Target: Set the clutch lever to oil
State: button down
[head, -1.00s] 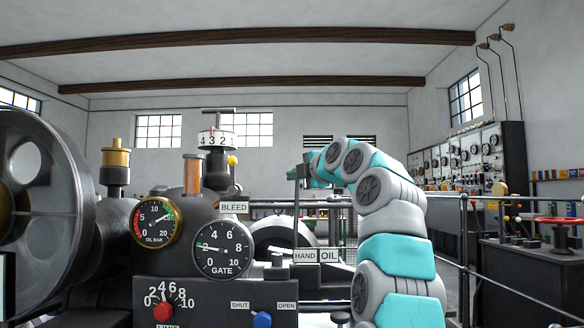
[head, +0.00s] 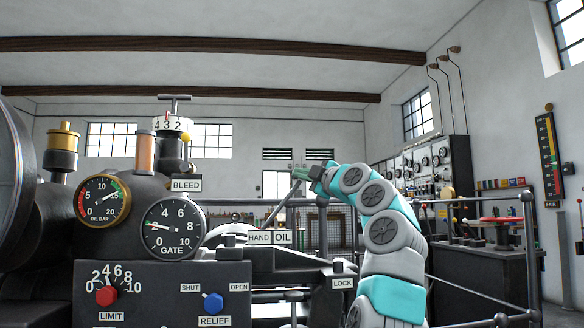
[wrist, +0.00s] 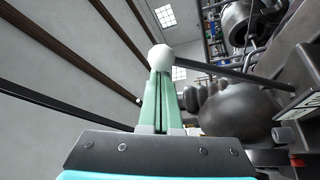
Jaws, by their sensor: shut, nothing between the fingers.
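The clutch lever (head: 286,199) is a dark rod rising behind the HAND plate (head: 258,238) and the OIL plate (head: 282,237). It leans to the right, on the OIL side. In the wrist view the lever's rod (wrist: 235,74) runs right from a pale round knob (wrist: 161,57). My gripper (head: 299,172) is at the lever's top end. Its green fingers (wrist: 158,100) are shut together, with the knob right at their tips and not between them. Whether they touch the knob is hard to tell. The lever's foot is partly hidden behind the plates.
The machine's gauges, the red LIMIT knob (head: 106,296) and the blue RELIEF knob (head: 213,303) are at the left front. A railing (head: 529,245) and a dark bench (head: 480,275) stand at the right.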

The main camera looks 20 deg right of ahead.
jog(key=shift+s+d+f+m+b, duration=0.1)
jog(key=shift+d+f+m+b, duration=0.2)
jog(key=shift+d+f+m, duration=0.15)
jog(key=shift+d, duration=0.1)
jog(key=a+r, duration=0.2)
jog(key=a, duration=0.2)
jog(key=b+v, duration=0.1)
jog(key=v, duration=0.9)
jog(key=shift+r, duration=0.15)
jog(key=shift+s, duration=0.25)
